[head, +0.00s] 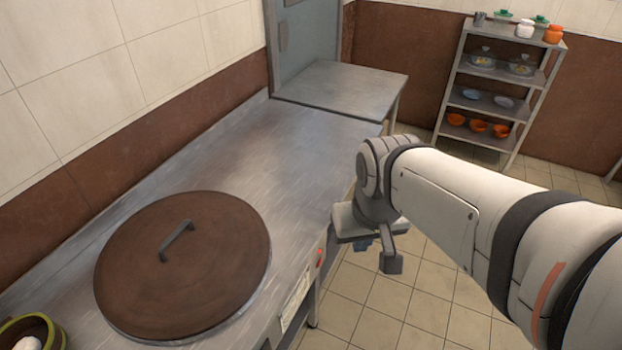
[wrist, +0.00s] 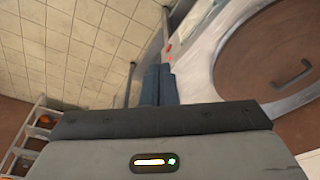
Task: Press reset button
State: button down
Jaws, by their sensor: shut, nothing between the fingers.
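A small red button (head: 320,253) sits on the front face of the steel counter, to the right of the lidded pot. In the wrist view a red spot (wrist: 169,46) shows on the counter front just beyond my fingertips; a second, fainter red mark is just below it. I cannot tell which is a reset button. My gripper (head: 361,245) hangs beside the counter front over the floor, right of the red button and apart from it. In the wrist view my gripper (wrist: 158,68) has its blue-grey fingers together, with nothing between them.
A brown pot lid (head: 185,262) with a dark handle covers much of the steel counter (head: 300,150). A label (head: 295,302) is on the counter front. A shelf rack (head: 497,85) with bowls stands at the back right. Tiled floor (head: 430,310) lies open beside the counter.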

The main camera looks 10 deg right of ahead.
aim_at(319, 263)
jog(key=w+d+f+m+t+y+b, duration=0.1)
jog(key=w+d+f+m+y+b, duration=0.1)
jog(key=w+f+m+b, duration=0.3)
jog(key=w+d+f+m+y+b, duration=0.2)
jog(key=f+m+b, duration=0.6)
jog(key=f, duration=0.8)
jog(key=w+d+f+m+t+y+b, duration=0.1)
jog(key=w+d+f+m+y+b, duration=0.2)
jog(key=f+m, duration=0.8)
jog(key=w+d+m+b, duration=0.1)
jog(key=w+d+b, duration=0.1)
jog(key=w+b, duration=0.2)
jog(key=shift+w+d+t, duration=0.25)
jog(key=shift+w+t, duration=0.05)
jog(key=shift+w, duration=0.05)
jog(key=w+a+r+b+x, duration=0.1)
jog(key=b+x, duration=0.3)
jog(key=x, duration=0.9)
jog(key=shift+a+r+b, duration=0.3)
jog(key=shift+a+r, duration=0.15)
jog(key=shift+r, duration=0.15)
